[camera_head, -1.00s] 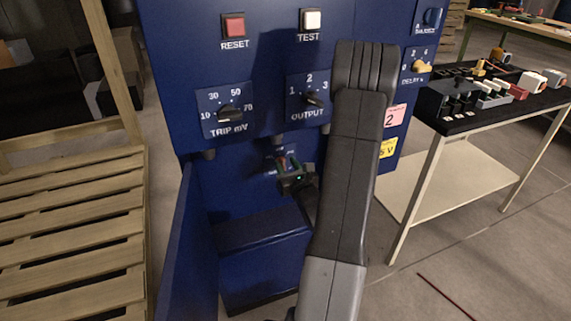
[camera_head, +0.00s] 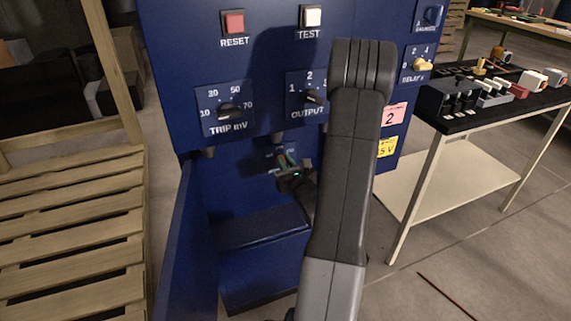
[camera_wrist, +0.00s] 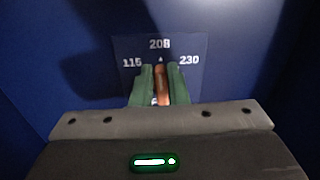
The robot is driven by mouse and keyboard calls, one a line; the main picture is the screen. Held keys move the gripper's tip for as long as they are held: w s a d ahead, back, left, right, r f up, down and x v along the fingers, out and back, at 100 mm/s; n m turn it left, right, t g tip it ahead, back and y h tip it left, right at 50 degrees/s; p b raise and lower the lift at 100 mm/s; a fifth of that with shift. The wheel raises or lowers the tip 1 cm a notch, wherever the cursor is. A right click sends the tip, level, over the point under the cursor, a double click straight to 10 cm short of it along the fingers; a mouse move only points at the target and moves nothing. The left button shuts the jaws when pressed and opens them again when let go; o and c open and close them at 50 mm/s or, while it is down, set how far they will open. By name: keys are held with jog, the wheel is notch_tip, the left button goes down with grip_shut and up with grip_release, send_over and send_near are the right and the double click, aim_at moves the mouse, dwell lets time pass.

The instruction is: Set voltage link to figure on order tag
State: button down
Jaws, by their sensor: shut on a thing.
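The voltage link (camera_wrist: 161,86) is a copper-orange bar on a dark blue plate marked 115, 208 and 230 (camera_wrist: 160,44). It stands nearly upright in the wrist view, its top end near the 208 mark. My gripper (camera_wrist: 161,88) is shut on it, one green finger on each side. In the head view my gripper (camera_head: 287,162) is at the plate low on the blue cabinet, and the link is too small to make out. A yellow tag (camera_head: 387,147) shows "5 V"; my arm hides its left part. A pink tag (camera_head: 392,115) above it shows 2.
Above are the TRIP mV knob (camera_head: 229,111), the OUTPUT knob (camera_head: 314,97), the red RESET button (camera_head: 233,22) and the TEST button (camera_head: 311,16). A blue side panel (camera_head: 187,240) stands left of my gripper. A bench (camera_head: 460,125) is at right.

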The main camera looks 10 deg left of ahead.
jog(key=n+b, duration=0.3)
jog(key=b, duration=0.2)
jog(key=a+f+n+b, duration=0.1)
jog(key=n+b, duration=0.2)
jog(key=b, duration=0.2)
jog(key=s+n+b, duration=0.1)
jog(key=n+b, duration=0.3)
jog(key=b, duration=0.1)
jog(key=shift+a+f, duration=0.15)
jog(key=shift+f, duration=0.05)
jog(key=shift+n+b, duration=0.8)
jog(key=shift+b, duration=0.05)
jog(key=shift+r, duration=0.1)
jog(key=c, duration=1.4)
grip_release()
jog(key=shift+c, duration=0.2)
jog(key=p+v, duration=0.2)
jog(key=v, duration=1.1)
jog(key=shift+s, duration=0.35)
